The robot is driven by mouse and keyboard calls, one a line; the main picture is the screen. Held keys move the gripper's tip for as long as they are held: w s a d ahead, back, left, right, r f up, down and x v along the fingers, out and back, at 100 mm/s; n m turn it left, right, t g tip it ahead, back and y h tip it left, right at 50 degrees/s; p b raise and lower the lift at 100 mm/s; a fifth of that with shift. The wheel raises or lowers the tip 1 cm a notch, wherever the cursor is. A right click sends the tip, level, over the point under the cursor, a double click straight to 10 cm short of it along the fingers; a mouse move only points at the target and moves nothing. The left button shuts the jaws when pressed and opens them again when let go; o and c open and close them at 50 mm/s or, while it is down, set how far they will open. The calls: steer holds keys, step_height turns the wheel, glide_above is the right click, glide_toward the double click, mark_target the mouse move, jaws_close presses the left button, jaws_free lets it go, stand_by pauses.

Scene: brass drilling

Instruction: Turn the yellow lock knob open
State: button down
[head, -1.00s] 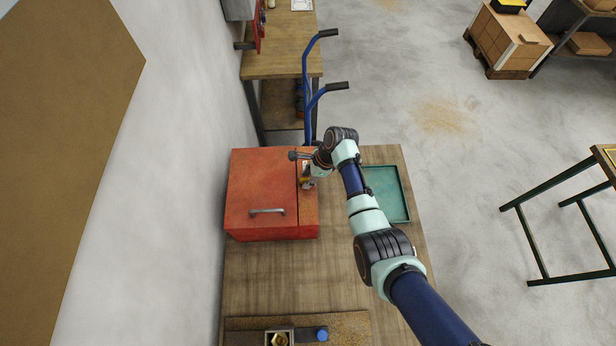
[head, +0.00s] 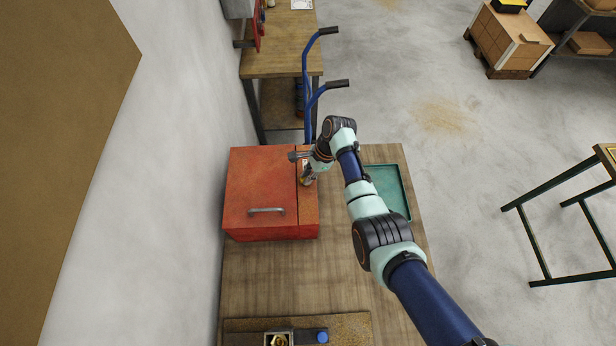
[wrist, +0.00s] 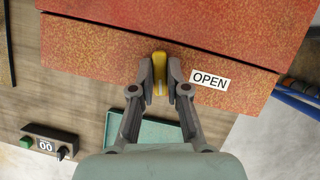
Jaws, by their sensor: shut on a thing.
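The yellow lock knob (wrist: 160,62) shows in the wrist view on the front strip of the red cabinet (wrist: 105,48). My gripper (wrist: 160,84) is shut on it, one finger on each side. The knob looks roughly in line with the fingers. A white OPEN label (wrist: 209,80) is on the strip just right of the knob. In the head view the red cabinet (head: 262,188) stands on the wooden bench, its grey handle (head: 266,211) on the larger panel. My gripper (head: 307,180) is at the cabinet's right-hand strip, where my wrist partly hides the knob.
A green tray (head: 398,192) lies on the bench (head: 270,275) right of the cabinet, partly behind my arm. A blue hand truck (head: 307,90) stands beyond the cabinet. A small box with a green button (wrist: 45,143) shows lower left in the wrist view. The wall is close on the left.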

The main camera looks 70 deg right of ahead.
steer(key=n+b, duration=0.1)
steer(key=n, duration=0.1)
steer(key=n+g+y+b, duration=0.1)
steer(key=n+b, duration=0.1)
steer(key=shift+w+d+f+n+b, duration=0.1)
steer(key=shift+f+n+b, duration=0.1)
steer(key=shift+n+b, duration=0.1)
steer(key=n+g+b, duration=0.1)
steer(key=n+b, duration=0.2)
steer(key=shift+w+n+g+y, duration=0.1)
steer(key=shift+n+g+y, duration=0.2)
steer(key=shift+g, duration=0.1)
steer(key=n+g+b, duration=0.1)
steer(key=n+b, duration=0.2)
steer(key=shift+w+r+n+g+b, duration=0.15)
steer(key=shift+n+g+b, duration=0.55)
steer(key=shift+n+b, duration=0.75)
steer(key=shift+n, duration=0.35)
steer(key=c, duration=1.2)
jaws_free()
steer(key=shift+o, duration=0.2)
steer(key=shift+p, duration=0.3)
